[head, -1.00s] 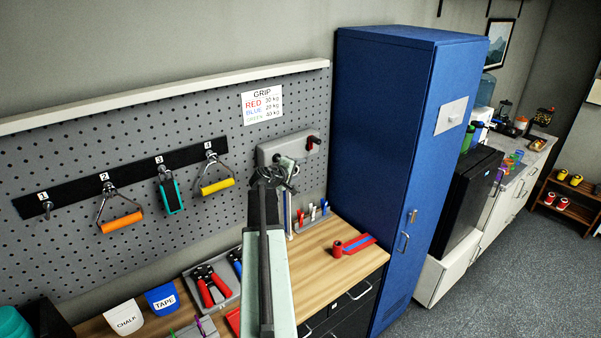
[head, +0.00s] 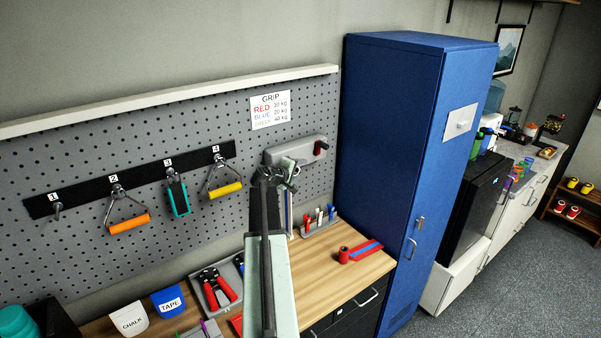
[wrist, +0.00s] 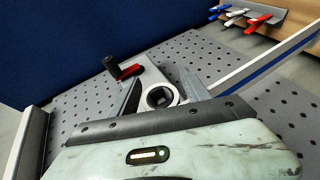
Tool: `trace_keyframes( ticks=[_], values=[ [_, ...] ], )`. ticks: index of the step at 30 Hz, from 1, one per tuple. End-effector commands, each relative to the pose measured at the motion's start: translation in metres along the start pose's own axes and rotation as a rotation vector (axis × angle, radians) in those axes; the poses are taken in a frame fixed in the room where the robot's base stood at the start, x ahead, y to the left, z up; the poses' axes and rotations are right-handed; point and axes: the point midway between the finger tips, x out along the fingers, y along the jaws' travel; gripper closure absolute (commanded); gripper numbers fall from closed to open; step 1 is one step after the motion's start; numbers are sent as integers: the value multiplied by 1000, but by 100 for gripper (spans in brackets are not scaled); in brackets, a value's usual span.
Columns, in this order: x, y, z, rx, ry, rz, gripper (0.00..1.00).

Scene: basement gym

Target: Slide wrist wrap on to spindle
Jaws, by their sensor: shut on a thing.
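My gripper (head: 280,178) is raised in front of the pegboard at the grey wall-mounted winder (head: 297,149). In the wrist view, my two grey fingers (wrist: 160,94) are shut on the sides of a pale round roll, apparently the wrist wrap (wrist: 176,98), seen end-on with a dark hole. A small grey square end, likely the spindle (wrist: 160,98), shows inside the hole. How far the roll is around it, I cannot tell. The winder (wrist: 149,70) has a red lever (wrist: 131,71) and a black knob beyond the roll. In the head view my arm hides part of the winder.
A red roll (head: 344,255) and a red-and-blue strip lie on the wooden bench (head: 335,280). Hand grips hang on hooks to the left. A blue locker (head: 395,180) stands close on the right.

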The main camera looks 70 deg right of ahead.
Motion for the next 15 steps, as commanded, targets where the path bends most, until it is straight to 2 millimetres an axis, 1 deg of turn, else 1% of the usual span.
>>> trace_keyframes(
  ticks=[10,11,12,13,15],
  values=[
    [1,0,-1,0,0,0,85],
    [1,0,-1,0,-1,0,40],
    [1,0,0,0,-1,0,28],
    [1,0,0,0,-2,0,20],
    [1,0,0,0,-2,0,20]
  ],
)
